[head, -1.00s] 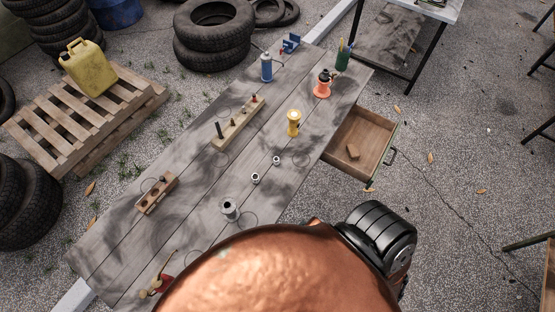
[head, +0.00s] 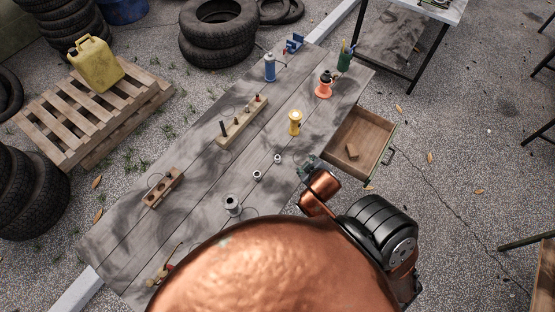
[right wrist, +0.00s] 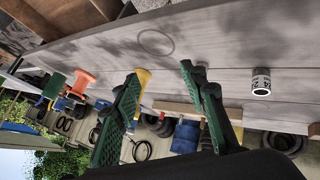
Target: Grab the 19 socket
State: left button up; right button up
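In the right wrist view one socket (right wrist: 261,82) shows with a dark marked band, right of the fingers; something grey is partly hidden behind the right finger. My right gripper (head: 309,167) is at the bench's right edge, to the right of the sockets. Its green fingers (right wrist: 158,105) are spread with nothing held between them. My left gripper is not in view.
A wooden rack with pegs (head: 242,122) and a drilled block (head: 164,188) lie to the left. An open drawer (head: 360,143) juts out at right.

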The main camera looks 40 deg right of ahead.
jog(key=w+d+r+n+t+h, duration=0.1)
jog(key=w+d+r+n+t, duration=0.1)
jog(key=w+r+n+t, duration=1)
jog(key=w+a+r+n+g+y, duration=0.1)
jog(key=w+a+r+n+y, duration=0.2)
jog(key=a+r+n+y, duration=0.3)
jog(key=w+a+r+n+y, duration=0.3)
jog(key=a+r+n+y, duration=0.15)
jog(key=a, duration=0.25)
jog(key=n+g+h, duration=0.3)
jog(key=n+g, duration=1.1)
jog(key=n, duration=0.3)
send_over(279, 158)
jog(key=s+d, duration=0.1)
jog(key=s, duration=0.2)
notch_tip(279, 158, down, 25)
jog(key=shift+w+d+f+h, duration=0.15)
jog(key=shift+d+f+h, duration=0.05)
jog(key=shift+d+h, duration=0.1)
jog(key=shift+w+a+p+x, duration=0.15)
jog(key=shift+p+x, duration=0.05)
jog(key=shift+x, duration=1.6)
jog(key=shift+w+a+p+x, duration=0.15)
jog(key=shift+w+p+x, duration=0.05)
jog(key=shift+x, duration=1.55)
jog(key=shift+r, duration=0.15)
